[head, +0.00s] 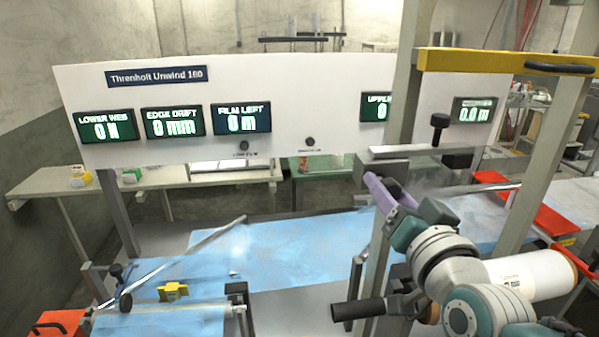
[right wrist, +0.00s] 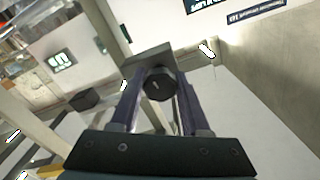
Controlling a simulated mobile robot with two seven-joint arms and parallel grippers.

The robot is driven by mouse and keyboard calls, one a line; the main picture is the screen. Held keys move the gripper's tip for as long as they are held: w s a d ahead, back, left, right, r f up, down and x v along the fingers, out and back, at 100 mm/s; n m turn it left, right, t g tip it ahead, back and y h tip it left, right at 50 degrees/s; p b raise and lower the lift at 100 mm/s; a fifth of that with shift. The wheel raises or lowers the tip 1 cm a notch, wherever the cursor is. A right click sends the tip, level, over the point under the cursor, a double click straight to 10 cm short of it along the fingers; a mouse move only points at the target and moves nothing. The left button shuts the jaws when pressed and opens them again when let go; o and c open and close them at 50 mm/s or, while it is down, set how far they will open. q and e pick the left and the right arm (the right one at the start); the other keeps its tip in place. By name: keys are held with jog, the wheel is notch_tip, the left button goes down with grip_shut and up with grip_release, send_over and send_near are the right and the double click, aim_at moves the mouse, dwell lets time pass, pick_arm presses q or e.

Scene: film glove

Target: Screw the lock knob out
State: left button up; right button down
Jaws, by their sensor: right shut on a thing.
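The lock knob (right wrist: 158,84) is a dark, faceted round knob in the right wrist view, set against a grey bracket (right wrist: 150,60). My right gripper (right wrist: 157,90) has its two purple fingers on either side of it and is shut on it. In the head view my right gripper (head: 380,188) reaches up from the lower right to the dark grey bracket (head: 382,163) beside the upright post; there the knob itself is hidden by the fingers and bracket. My left gripper is not in view.
The upright post (head: 406,95) stands close by my right gripper. A black T-shaped knob (head: 440,125) rises over a light bar just right of it. A yellow beam (head: 500,61) crosses above. A white display panel (head: 300,130) stands behind, and blue film (head: 290,250) lies below.

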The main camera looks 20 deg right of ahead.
jog(key=n, duration=0.5)
jog(key=shift+f+n, duration=0.15)
jog(key=shift+n, duration=0.15)
jog(key=n, duration=0.5)
jog(key=n+b, duration=0.1)
jog(key=n, duration=0.5)
jog(key=shift+f+n+b, duration=0.1)
jog(key=shift+n+b, duration=0.2)
jog(key=shift+b, duration=0.1)
jog(key=n+b, duration=0.1)
jog(key=n, duration=0.2)
jog(key=shift+n, duration=0.7)
jog(key=shift+c, duration=1.9)
grip_release()
jog(key=shift+r, duration=0.2)
